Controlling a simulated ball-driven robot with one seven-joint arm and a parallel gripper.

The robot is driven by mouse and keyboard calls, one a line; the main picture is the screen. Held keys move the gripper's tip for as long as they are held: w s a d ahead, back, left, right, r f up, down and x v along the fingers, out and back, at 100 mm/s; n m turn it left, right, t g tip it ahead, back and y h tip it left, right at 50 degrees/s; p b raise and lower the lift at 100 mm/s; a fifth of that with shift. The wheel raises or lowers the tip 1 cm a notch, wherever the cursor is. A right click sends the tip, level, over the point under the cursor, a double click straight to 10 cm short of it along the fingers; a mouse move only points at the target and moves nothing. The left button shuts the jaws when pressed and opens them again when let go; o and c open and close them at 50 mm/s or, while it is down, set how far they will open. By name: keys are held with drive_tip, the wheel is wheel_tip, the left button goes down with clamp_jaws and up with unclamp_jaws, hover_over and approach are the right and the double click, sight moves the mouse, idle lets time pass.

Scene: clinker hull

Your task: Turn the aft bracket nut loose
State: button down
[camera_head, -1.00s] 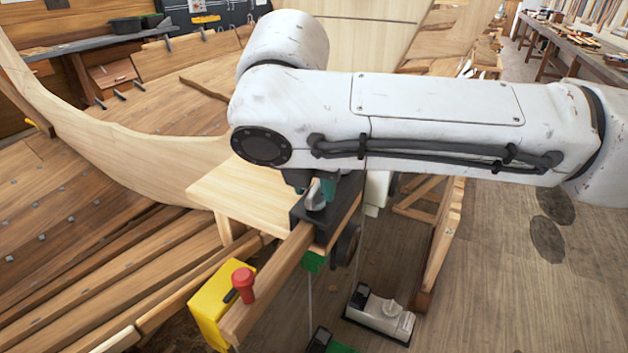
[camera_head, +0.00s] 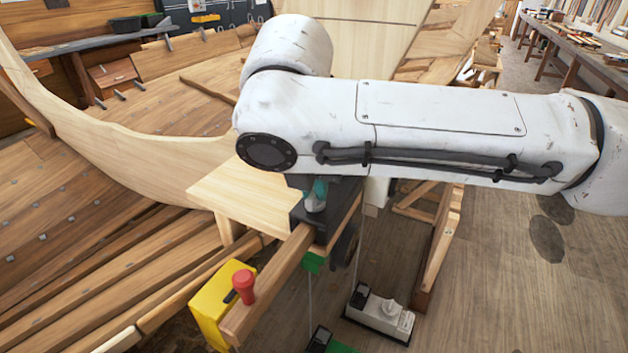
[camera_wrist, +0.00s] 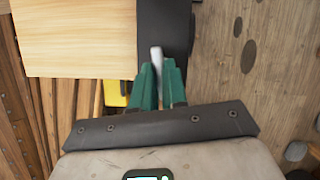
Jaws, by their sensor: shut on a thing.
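The aft bracket nut (camera_wrist: 156,57) shows as a pale grey metal piece between my green fingertips in the wrist view. In the head view, a small part of the nut (camera_head: 316,204) shows below a teal finger. My gripper (camera_wrist: 158,74) is shut on it, one finger on each side. The dark bracket (camera_wrist: 165,22) lies beneath, and in the head view the bracket (camera_head: 343,212) sits over the end of a wooden rail. My arm and fingers hide part of the nut and bracket.
A pale wooden board (camera_head: 245,198) lies left of the bracket. A yellow block (camera_head: 215,302) with a red knob (camera_head: 243,284) is on the rail nearer the camera. The planked hull (camera_head: 75,225) fills the left. A white device (camera_head: 380,315) stands lower right; open floor lies beyond.

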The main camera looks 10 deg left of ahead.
drive_tip(key=n+p, duration=0.1)
drive_tip(key=n, duration=0.1)
drive_tip(key=n+y+p, duration=0.1)
drive_tip(key=n+p, duration=0.1)
drive_tip(key=shift+d+r+y+p, duration=0.15)
drive_tip(key=shift+y+p, duration=0.15)
drive_tip(key=shift+d+n+g+y+p, duration=0.15)
drive_tip(key=shift+n+y+p, duration=0.3)
drive_tip(key=shift+n, duration=0.8)
drive_tip(key=shift+a+n+g+y+p, duration=0.15)
drive_tip(key=shift+n+y+p, duration=0.3)
drive_tip(key=shift+n, duration=0.8)
drive_tip(key=shift+d, duration=0.1)
drive_tip(key=c, duration=1.2)
unclamp_jaws()
drive_tip(key=shift+o, duration=0.2)
drive_tip(key=b+v, duration=0.1)
drive_tip(key=v, duration=0.9)
drive_tip(key=shift+r+b, duration=0.25)
drive_tip(key=shift+b, duration=0.05)
